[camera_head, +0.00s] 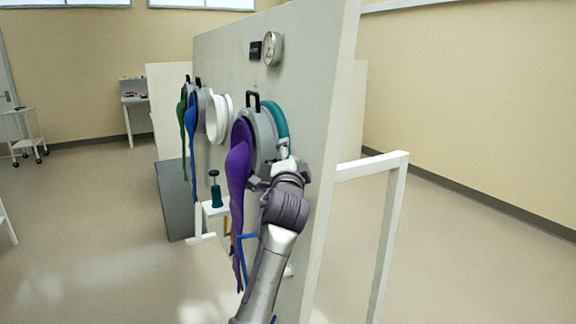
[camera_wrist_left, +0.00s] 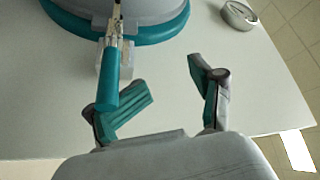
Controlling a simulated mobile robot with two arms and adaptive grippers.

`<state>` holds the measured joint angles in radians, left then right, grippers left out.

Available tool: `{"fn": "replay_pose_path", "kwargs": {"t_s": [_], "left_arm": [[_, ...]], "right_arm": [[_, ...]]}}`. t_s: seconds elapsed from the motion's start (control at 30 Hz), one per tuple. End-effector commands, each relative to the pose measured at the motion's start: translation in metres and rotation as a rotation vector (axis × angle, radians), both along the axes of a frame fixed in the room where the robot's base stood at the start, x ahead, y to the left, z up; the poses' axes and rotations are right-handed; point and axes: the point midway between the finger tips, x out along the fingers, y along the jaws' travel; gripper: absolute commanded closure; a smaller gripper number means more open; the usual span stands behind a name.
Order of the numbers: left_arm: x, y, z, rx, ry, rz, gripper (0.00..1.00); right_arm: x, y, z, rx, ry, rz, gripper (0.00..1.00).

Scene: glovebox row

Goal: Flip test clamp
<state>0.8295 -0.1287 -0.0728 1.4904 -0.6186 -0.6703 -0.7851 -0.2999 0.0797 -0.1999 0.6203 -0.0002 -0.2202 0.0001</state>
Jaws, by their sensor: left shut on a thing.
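The test clamp is a teal band (camera_head: 278,120) around the grey port ring (camera_head: 262,135) that carries the purple glove (camera_head: 239,165). In the left wrist view the band (camera_wrist_left: 150,38) curves along the top, with a metal latch and a teal lever handle (camera_wrist_left: 109,85) pointing toward my gripper. My right gripper is not in view.
The white panel (camera_head: 318,110) carries a round gauge (camera_head: 272,48) above the clamp and more ports with a blue glove (camera_head: 192,120) and a green glove. A teal hand tool (camera_head: 215,192) stands on a small shelf. A white frame (camera_head: 395,200) stands right of the panel.

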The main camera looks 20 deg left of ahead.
Motion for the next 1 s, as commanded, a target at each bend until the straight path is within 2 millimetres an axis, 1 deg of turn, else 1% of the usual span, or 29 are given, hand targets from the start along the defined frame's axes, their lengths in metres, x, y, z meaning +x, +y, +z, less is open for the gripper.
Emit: {"fn": "replay_pose_path", "kwargs": {"t_s": [0.03,0.3,1.0], "left_arm": [[-0.006,0.001,0.017,0.005,-0.034,0.0,0.6],[-0.023,-0.003,0.005,0.001,-0.022,-0.001,0.6],[-0.07,-0.011,-0.01,0.0,-0.016,-0.002,0.6]], "right_arm": [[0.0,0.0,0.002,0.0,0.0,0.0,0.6],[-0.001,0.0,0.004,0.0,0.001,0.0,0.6],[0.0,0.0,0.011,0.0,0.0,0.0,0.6]]}}
